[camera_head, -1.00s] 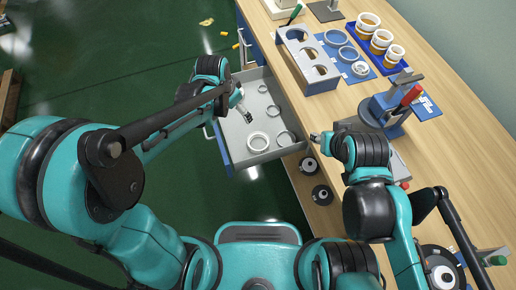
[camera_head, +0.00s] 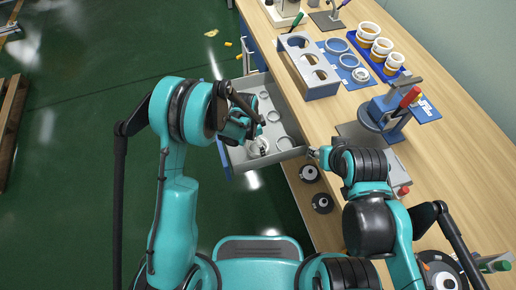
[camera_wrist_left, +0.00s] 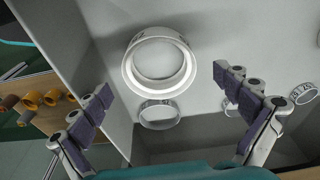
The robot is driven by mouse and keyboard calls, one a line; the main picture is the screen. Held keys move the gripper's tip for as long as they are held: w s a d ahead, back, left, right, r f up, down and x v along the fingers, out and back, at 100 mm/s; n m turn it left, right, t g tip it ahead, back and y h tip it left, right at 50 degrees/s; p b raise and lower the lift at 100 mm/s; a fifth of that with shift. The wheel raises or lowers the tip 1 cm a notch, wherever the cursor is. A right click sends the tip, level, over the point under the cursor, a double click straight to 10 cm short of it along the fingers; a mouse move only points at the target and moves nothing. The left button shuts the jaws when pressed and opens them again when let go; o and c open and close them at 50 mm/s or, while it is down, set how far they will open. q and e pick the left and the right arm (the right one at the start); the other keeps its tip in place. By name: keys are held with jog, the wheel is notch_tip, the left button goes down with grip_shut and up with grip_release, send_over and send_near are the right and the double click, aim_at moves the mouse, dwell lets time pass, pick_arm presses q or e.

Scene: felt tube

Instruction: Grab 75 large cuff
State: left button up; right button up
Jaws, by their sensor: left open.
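Several ring-shaped cuffs lie in the open grey drawer (camera_head: 230,157). The largest looks like a thick white cuff (camera_wrist_left: 133,68), which lies flat; no size mark on it is readable. In the head view it is largely hidden behind my left gripper (camera_head: 261,147). In the left wrist view, my left gripper (camera_wrist_left: 163,82) is open and empty, its fingers spread to either side of the white cuff and apart from it. A thinner grey cuff (camera_wrist_left: 159,124) lies beside the white one. My right gripper (camera_head: 313,152) is by the bench's front edge; its fingers are too small to judge.
The drawer's walls surround the cuffs closely. On the wooden bench stand a grey holder with holes (camera_head: 304,66), a blue mat with rings (camera_head: 352,80), a blue tray of white-and-amber cups (camera_head: 391,71) and a red-handled press (camera_head: 408,97).

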pick_arm(q)
jog(key=f, duration=0.3)
jog(key=shift+d+f+b, duration=0.1)
jog(key=shift+d+b, duration=0.1)
jog(key=shift+b, duration=0.2)
jog(key=shift+c, duration=0.3)
jog(key=c, duration=1.1)
